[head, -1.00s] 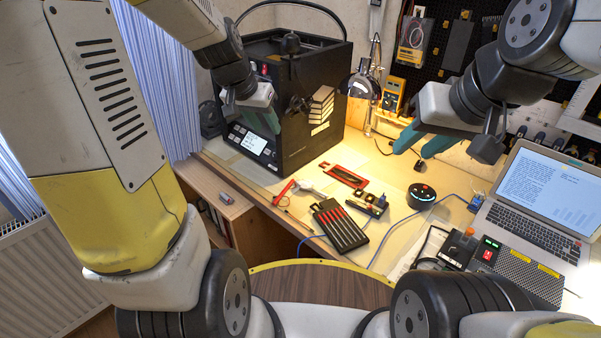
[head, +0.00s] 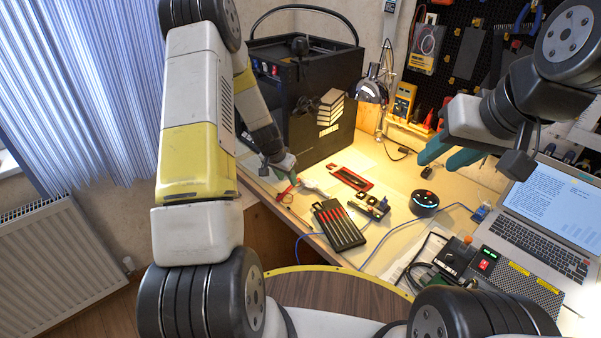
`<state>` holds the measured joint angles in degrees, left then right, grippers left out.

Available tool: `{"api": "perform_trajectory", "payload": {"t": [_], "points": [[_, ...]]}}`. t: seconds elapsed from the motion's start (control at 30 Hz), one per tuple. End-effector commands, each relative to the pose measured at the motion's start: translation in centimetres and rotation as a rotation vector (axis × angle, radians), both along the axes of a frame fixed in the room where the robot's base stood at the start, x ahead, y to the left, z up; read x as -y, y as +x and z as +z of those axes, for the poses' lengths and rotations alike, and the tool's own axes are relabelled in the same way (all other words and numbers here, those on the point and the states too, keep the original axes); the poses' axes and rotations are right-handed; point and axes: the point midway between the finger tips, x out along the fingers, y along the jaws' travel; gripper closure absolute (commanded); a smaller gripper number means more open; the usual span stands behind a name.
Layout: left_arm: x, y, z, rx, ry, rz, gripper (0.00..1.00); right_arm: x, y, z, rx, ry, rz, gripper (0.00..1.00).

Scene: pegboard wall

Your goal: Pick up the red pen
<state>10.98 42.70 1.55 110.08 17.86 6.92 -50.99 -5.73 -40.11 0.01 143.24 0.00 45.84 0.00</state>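A slim red item that looks like the red pen (head: 284,191) lies near the left front edge of the desk, beside a pale tool (head: 311,186). My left gripper (head: 288,174) is low over the desk at the far end of the red item, which its fingers partly cover. The view is too small to tell whether the fingers touch it or are open. My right gripper (head: 435,164) is open and empty, raised over the right part of the desk.
A black case with red-striped tools (head: 340,227) lies just right of the red item. A red-framed tray (head: 350,178), a black printer-like machine (head: 318,125), a round speaker (head: 424,203) and a laptop (head: 536,215) stand around it.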

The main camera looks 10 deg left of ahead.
Motion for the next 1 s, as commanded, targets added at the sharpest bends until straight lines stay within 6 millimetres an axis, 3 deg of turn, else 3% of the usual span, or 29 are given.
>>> {"api": "perform_trajectory", "payload": {"t": [0.2, 0.5, 0.7, 1.0], "points": [[0.7, 0.8, -3.0, -0.003, -0.001, 0.000, 0.61, 0.0, 0.0, 0.0, 0.000, 0.000, 0.000, 0.64], [0.7, 1.1, -3.4, -0.001, -0.001, 0.001, 0.61, 0.0, 0.0, 0.0, 0.000, 0.000, 0.000, 0.64], [0.7, 1.0, -3.4, -0.001, -0.001, 0.001, 0.98, 0.0, 0.0, 0.0, 0.000, 0.000, 0.000, 0.64], [0.7, 1.0, -3.4, -0.001, -0.001, 0.001, 1.00, 0.0, 0.0, 0.0, 0.000, 0.000, 0.000, 0.64]]}}
